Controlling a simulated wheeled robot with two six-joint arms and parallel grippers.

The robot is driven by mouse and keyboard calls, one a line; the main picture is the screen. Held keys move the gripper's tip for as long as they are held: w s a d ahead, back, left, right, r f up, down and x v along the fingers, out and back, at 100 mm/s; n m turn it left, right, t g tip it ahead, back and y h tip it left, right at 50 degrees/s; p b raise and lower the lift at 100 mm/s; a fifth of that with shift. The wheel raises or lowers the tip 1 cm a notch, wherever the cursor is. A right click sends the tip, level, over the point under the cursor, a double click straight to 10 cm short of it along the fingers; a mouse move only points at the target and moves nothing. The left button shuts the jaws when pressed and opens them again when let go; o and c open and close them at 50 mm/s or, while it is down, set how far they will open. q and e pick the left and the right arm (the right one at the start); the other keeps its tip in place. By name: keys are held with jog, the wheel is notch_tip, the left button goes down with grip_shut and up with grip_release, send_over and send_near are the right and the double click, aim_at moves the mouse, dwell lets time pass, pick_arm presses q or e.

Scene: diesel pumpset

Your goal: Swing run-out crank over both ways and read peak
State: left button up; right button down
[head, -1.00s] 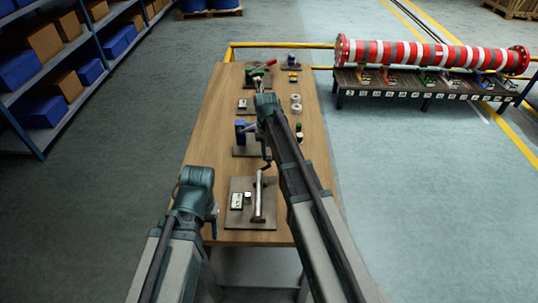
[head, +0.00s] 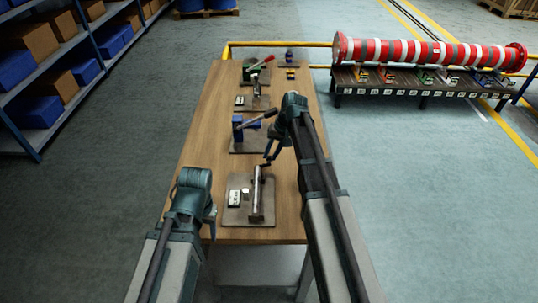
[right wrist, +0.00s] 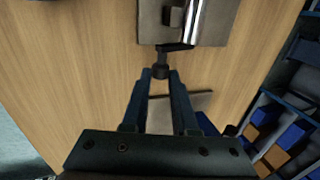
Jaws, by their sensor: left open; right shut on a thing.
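The run-out fixture stands near the front of the wooden table: a grey plate (head: 235,216) bears a silver shaft (head: 256,200) and a small white readout box (head: 235,197). Its figures are too small to read. A dark crank (head: 265,165) sits at the shaft's far end and points up and right. My right gripper (head: 272,152) is shut on the crank's knob. In the right wrist view the dark knob (right wrist: 160,71) lies between the fingertips, with the shaft (right wrist: 192,22) above. My left gripper (head: 209,220) is open and empty, left of the plate near the front edge.
My right arm covers the table's right side. The table's left strip (head: 206,130) is clear. A striped red-and-white pipe (head: 430,52) lies on a rack at right.

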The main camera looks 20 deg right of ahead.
jog(key=shift+s+d+f+t+y+b, duration=0.1)
jog(key=shift+d+f+t+y+b, duration=0.15)
jog(key=shift+y+b, duration=0.35)
jog(key=shift+d+f+t+y+b, duration=0.1)
jog(key=shift+f+y+b, duration=0.25)
jog(key=shift+y+b, duration=0.25)
jog(key=c, duration=0.7)
grip_release()
jog(key=shift+r, duration=0.1)
jog(key=shift+p+v, duration=5.95)
jog(key=shift+v, duration=0.9)
